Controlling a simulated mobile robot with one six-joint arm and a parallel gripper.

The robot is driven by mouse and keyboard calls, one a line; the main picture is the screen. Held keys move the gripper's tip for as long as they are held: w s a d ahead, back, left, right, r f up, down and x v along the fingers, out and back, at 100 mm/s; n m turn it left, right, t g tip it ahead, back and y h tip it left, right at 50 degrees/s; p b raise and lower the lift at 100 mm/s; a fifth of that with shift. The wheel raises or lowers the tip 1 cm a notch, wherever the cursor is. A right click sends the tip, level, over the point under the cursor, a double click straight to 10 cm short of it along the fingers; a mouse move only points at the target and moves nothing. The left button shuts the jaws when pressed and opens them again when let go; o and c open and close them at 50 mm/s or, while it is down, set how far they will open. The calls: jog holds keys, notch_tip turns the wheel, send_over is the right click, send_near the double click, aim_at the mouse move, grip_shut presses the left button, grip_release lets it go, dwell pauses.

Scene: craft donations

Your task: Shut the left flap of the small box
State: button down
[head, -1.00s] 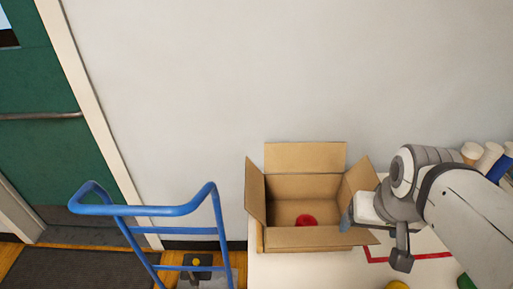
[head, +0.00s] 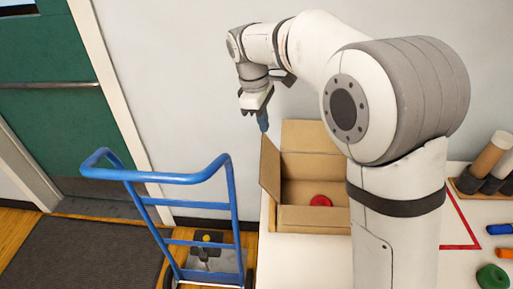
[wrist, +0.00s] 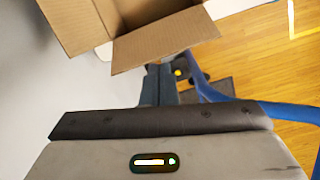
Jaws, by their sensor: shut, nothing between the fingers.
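The small cardboard box (head: 290,192) stands open on the white table against the wall. Its left flap (head: 269,168) stands up and leans outward; it also shows in the wrist view (wrist: 165,46), just beyond the fingertips. The back flap (head: 305,136) stands up and the front flap (head: 312,228) is folded out. The right flap is hidden behind my arm. A red round thing (head: 320,201) lies inside. My gripper (head: 264,127) is shut and empty, above and slightly left of the left flap's top; in the wrist view its fingers (wrist: 157,84) appear apart from the flap.
A blue hand truck (head: 160,178) stands on the floor left of the table, below my gripper. The wall (head: 180,60) is close behind the box. A rack with rolls (head: 488,165), a green roll (head: 492,277) and markers (head: 498,229) are at the right.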

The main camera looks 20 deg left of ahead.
jog(key=a+f+n, duration=0.3)
jog(key=a+f, duration=0.1)
jog(key=a, duration=0.4)
jog(key=p, duration=0.1)
send_near(271, 166)
jog(key=shift+h, duration=0.3)
jog(key=a+f, duration=0.3)
jog(key=f, duration=0.1)
jog(key=shift+w+a, duration=0.15)
jog(key=shift+w, duration=0.1)
jog(key=shift+r, duration=0.1)
jog(key=shift+d+r+y, duration=0.2)
jog(key=shift+d+y, duration=0.2)
